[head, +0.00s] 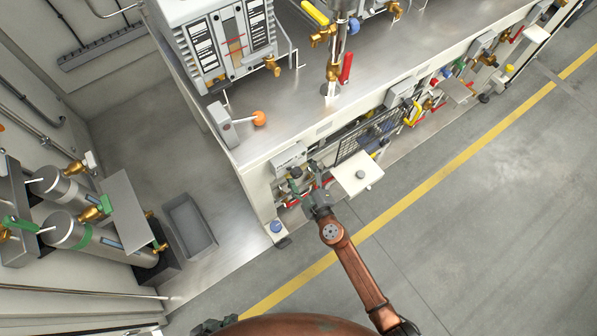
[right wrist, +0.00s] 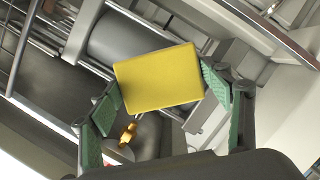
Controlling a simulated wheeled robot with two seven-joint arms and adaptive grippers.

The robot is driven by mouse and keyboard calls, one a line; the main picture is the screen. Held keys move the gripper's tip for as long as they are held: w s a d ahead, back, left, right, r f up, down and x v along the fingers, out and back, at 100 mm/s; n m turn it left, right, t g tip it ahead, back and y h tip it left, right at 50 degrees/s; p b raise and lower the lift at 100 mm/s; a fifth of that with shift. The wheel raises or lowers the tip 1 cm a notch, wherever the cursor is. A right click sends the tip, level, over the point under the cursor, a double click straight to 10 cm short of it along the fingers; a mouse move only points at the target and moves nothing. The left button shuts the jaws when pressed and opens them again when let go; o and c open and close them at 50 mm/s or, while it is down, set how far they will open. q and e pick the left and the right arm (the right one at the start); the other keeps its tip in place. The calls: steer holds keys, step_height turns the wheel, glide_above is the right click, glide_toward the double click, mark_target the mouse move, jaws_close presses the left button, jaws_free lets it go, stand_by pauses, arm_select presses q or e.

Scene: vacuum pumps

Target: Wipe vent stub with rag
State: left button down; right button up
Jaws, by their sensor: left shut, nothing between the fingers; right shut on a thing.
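The rag, a flat yellow pad (right wrist: 158,78), is held between the green-padded fingers of my right gripper (right wrist: 163,88) in the right wrist view. In the head view my right gripper (head: 316,186) reaches to the open lower front of the bench, among its valves and pipes; the rag cannot be made out there. A dark part of my left gripper (head: 212,326) shows at the bottom edge, low and away from the bench, with no object seen in it. I cannot tell which fitting is the vent stub; it may be hidden.
The steel bench (head: 300,110) carries a white pump unit (head: 225,50). A white plate (head: 357,173) juts out beside my right gripper. A dark cylinder (right wrist: 125,38) and a brass fitting (right wrist: 128,133) lie around the rag. A grey tray (head: 188,225) stands on the floor. The right floor is clear.

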steer(key=w+d, duration=0.1)
steer(key=d, duration=0.1)
steer(key=w+d, duration=0.1)
steer(key=shift+w+d+b, duration=0.4)
steer(key=shift+a, duration=0.1)
steer(key=shift+s+a+r, duration=0.1)
steer(key=shift+s+a, duration=0.55)
steer(key=shift+a, duration=0.35)
steer(key=s+a, duration=0.2)
steer(key=shift+a+p, duration=0.3)
steer(key=shift+a, duration=0.1)
steer(key=s+d, duration=0.4)
steer(key=shift+s, duration=0.4)
